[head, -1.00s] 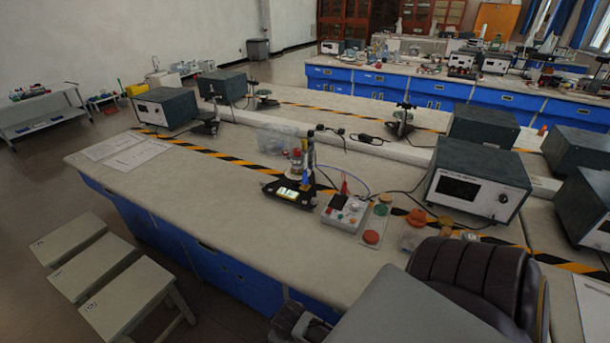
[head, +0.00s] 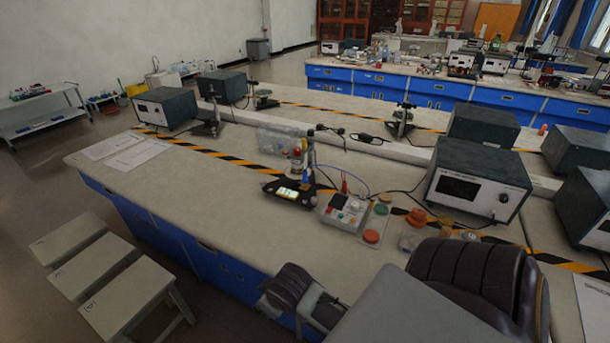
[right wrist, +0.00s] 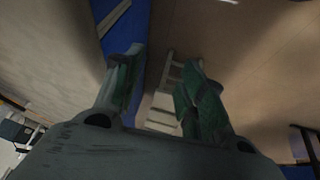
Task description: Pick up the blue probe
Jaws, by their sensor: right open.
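A small blue upright part, which looks like the blue probe (head: 305,177), stands by a black meter stand (head: 292,193) with a lit yellow display on the bench. It is small and partly blurred against the stand. My right arm comes in from the lower right in the head view, in front of the bench's near edge, well short of the probe. Its fingertips cannot be made out there. In the right wrist view my right gripper (right wrist: 163,75) has its two green-grey fingers apart with nothing between them. My left gripper is not in view.
A control box (head: 343,211) with a red probe (head: 344,186) stands right of the stand. Round orange and green pieces lie beside it. A large instrument (head: 477,184) stands further right. The bench's left front is clear except for papers (head: 125,150). Stools stand at left.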

